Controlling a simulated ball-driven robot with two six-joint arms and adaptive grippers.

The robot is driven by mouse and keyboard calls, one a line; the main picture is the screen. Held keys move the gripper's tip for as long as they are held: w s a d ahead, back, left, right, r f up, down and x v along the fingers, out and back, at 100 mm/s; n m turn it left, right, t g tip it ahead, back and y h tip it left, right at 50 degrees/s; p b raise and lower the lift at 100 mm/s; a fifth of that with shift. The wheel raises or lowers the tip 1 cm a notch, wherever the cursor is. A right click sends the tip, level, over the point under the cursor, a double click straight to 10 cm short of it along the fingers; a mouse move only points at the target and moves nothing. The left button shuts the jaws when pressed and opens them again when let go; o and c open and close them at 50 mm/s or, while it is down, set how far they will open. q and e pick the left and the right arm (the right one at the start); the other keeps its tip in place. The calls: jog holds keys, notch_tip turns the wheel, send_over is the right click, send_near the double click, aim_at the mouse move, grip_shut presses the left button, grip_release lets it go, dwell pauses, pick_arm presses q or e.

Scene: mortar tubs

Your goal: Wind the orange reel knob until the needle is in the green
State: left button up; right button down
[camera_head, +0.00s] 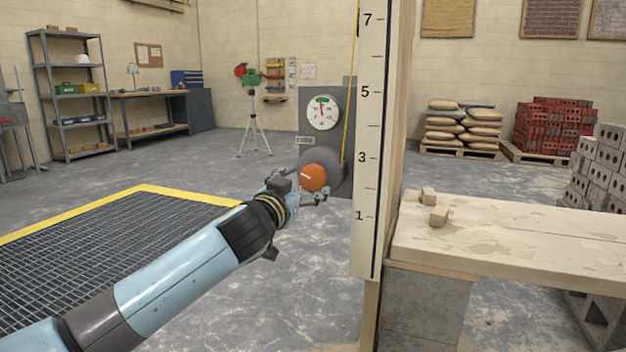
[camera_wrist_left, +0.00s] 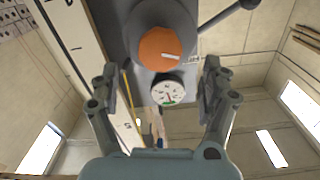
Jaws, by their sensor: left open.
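The orange reel knob (camera_head: 314,178), with a white pointer mark, sits on the front of a grey drum on a grey panel (camera_head: 340,100). It also shows in the left wrist view (camera_wrist_left: 158,47), its mark pointing right there. The round white gauge (camera_head: 322,113) is above the knob, with a green arc at its top. Its thin red needle points roughly upward; whether it lies within the green is too small to tell. My left gripper (camera_head: 298,189) is open in front of the knob, its fingers spread apart and holding nothing. My right gripper is not in view.
A tall numbered board (camera_head: 369,150) stands right of the knob, with a yellow cord (camera_head: 351,80) beside it. A plank bench (camera_head: 510,238) with small wooden blocks (camera_head: 439,216) is at right. A yellow-edged floor grating (camera_head: 100,255) lies at left.

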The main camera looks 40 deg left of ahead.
aim_at(311, 178)
pick_arm(q)
jog(key=x, duration=0.6)
jog(key=shift+w, duration=0.45)
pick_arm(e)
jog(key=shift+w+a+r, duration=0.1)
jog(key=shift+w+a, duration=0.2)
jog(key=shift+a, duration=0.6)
pick_arm(q)
jog(key=shift+c, duration=0.3)
